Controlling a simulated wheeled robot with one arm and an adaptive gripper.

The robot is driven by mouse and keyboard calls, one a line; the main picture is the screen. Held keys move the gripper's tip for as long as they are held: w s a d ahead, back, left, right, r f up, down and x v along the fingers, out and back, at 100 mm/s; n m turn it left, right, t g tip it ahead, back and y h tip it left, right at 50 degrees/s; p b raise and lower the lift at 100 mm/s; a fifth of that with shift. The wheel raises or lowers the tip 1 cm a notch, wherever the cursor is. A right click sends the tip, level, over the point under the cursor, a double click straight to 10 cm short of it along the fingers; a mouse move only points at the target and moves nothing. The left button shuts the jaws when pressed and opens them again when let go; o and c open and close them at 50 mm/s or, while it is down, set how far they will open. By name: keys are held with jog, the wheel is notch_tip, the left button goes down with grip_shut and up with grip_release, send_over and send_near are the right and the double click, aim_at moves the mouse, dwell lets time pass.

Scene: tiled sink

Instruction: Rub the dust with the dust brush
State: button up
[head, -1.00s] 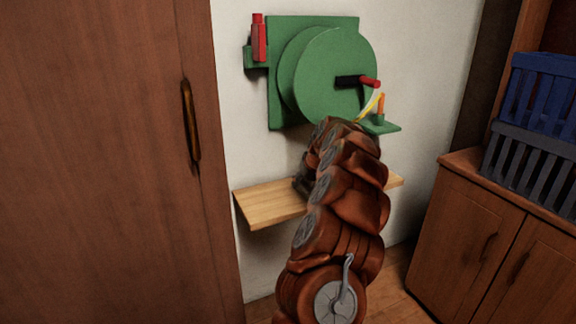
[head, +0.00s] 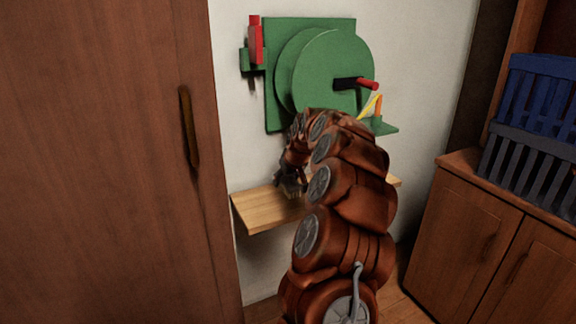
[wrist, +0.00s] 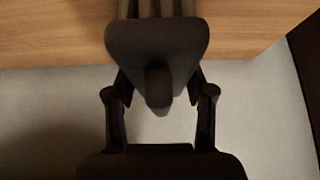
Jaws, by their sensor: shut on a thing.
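My gripper (wrist: 158,88) is shut on the dust brush (wrist: 157,45), a dark wedge-shaped head with a rounded handle end toward the camera. Its pale bristles (wrist: 152,8) point away from me over the wooden shelf at the top of the wrist view. In the head view my gripper (head: 290,182) is small and dark, just over the left part of the shelf (head: 262,208). I cannot tell whether the bristles touch the board. I cannot make out any dust; my arm hides part of the shelf.
A green wall-mounted wheel (head: 325,70) with a red-tipped crank is above the shelf. A red object (head: 256,40) stands on its left bracket. A tall brown cabinet (head: 100,150) is at left. A low cabinet (head: 470,240) with a blue crate (head: 545,95) is at right.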

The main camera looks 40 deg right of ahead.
jog(key=shift+r+p, duration=0.85)
jog(key=shift+r, duration=1.55)
jog(key=shift+s+d, duration=0.1)
